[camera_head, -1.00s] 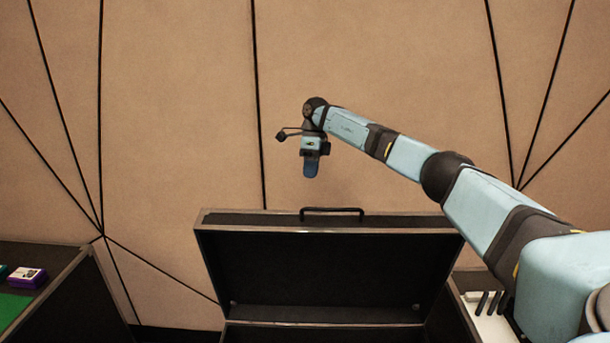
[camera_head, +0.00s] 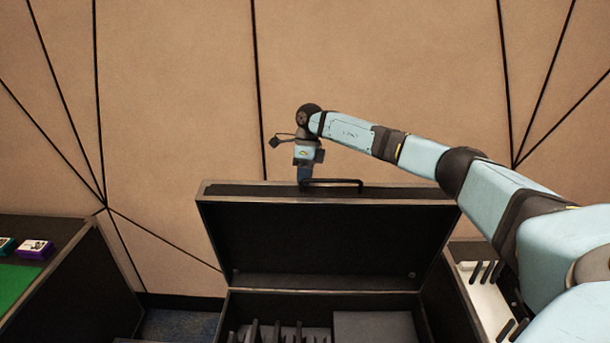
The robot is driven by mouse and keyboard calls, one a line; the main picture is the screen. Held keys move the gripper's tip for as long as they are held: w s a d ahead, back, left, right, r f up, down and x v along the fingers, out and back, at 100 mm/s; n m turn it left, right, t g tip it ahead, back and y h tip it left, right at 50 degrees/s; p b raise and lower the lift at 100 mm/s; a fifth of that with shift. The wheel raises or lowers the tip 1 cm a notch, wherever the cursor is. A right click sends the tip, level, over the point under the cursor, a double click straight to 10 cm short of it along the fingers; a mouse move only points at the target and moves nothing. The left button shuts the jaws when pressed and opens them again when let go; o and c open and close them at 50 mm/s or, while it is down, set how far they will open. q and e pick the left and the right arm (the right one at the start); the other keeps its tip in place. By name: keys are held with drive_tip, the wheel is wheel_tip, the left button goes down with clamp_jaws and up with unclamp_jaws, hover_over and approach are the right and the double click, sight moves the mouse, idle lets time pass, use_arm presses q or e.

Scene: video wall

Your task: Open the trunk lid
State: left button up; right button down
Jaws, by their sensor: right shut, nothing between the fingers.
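The black trunk stands in the middle of the view with its lid (camera_head: 320,241) raised, tilted up on its back edge. Its dark inner face is toward me. A black handle (camera_head: 333,182) sticks up from the lid's top edge. My right gripper (camera_head: 304,178) is shut and empty, pointing down at the lid's top edge, by the left end of the handle. Its fingertips are partly hidden behind the lid's edge and handle, so I cannot tell whether they touch it. My left gripper is out of view.
Inside the trunk body are several dark upright dividers (camera_head: 290,332) and a grey panel (camera_head: 374,327). A dark table (camera_head: 75,270) with a green mat (camera_head: 14,283) and a purple box (camera_head: 36,250) stands left. A white rack (camera_head: 472,268) stands right. A tan panelled wall closes the back.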

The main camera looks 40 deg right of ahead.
sight(304, 194)
drive_tip(key=shift+t+h, duration=0.4)
drive_tip(key=s+a, duration=0.1)
drive_tip(key=s+a+p, duration=0.1)
drive_tip(key=s+a, duration=0.2)
drive_tip(key=s, duration=0.1)
drive_tip(key=shift+s+a+f+p, duration=0.25)
drive_tip(key=shift+f+p, duration=0.15)
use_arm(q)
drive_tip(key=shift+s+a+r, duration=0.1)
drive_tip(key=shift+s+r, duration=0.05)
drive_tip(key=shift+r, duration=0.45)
use_arm(e)
drive_tip(key=s+a+f, duration=0.2)
drive_tip(key=s+a, duration=0.3)
drive_tip(key=s, duration=0.1)
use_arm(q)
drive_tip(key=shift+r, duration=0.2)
use_arm(e)
drive_tip(key=shift+w+r, duration=0.1)
